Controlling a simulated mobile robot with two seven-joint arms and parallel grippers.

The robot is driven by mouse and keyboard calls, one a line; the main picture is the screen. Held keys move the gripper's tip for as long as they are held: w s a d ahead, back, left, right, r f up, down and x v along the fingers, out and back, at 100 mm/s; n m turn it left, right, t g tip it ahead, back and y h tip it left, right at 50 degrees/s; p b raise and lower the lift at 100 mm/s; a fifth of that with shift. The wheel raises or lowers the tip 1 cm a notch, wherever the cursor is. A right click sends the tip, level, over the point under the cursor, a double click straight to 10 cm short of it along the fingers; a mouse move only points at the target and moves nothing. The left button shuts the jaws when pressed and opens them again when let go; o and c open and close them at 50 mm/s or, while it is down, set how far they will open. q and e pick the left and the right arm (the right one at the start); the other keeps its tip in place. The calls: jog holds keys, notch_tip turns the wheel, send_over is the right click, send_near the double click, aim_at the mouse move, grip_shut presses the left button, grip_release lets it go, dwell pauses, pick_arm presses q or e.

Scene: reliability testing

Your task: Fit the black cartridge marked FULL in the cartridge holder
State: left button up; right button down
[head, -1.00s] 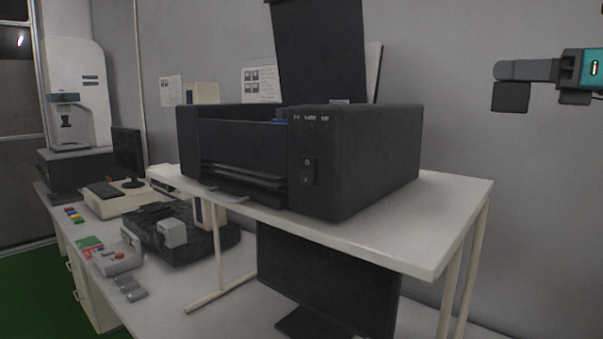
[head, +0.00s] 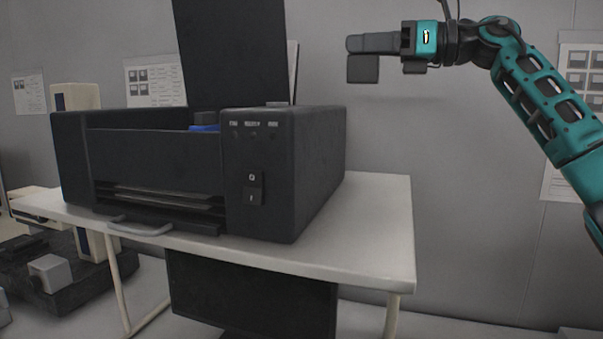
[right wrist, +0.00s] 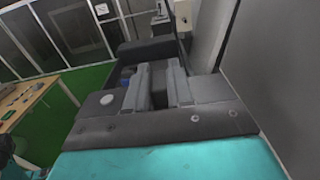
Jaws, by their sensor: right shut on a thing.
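My right gripper (head: 358,43) is up at the right of the printer, above and beside its right side in the head view. It is shut on a small dark block (head: 362,69), likely the black cartridge, which hangs below the fingers; no marking on it can be read. In the right wrist view the fingers (right wrist: 158,82) point toward the printer, with a dark piece between them. The black printer (head: 316,165) stands with its lid up. A blue part and a dark piece (head: 205,117) show inside its opening; the cartridge holder itself cannot be made out. My left gripper is out of view.
The raised lid (head: 232,50) stands at the back of the printer. The printer rests on a white raised shelf (head: 375,215), with a dark monitor (head: 250,295) below. A grey block (head: 48,272) lies at lower left. The air between gripper and printer looks clear.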

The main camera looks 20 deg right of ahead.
notch_tip(320, 180, down, 20)
jog(key=shift+r+b, duration=0.1)
jog(key=shift+b, duration=0.4)
jog(key=shift+f, duration=0.25)
jog(key=c, duration=1)
grip_release()
jog(key=shift+r, duration=0.1)
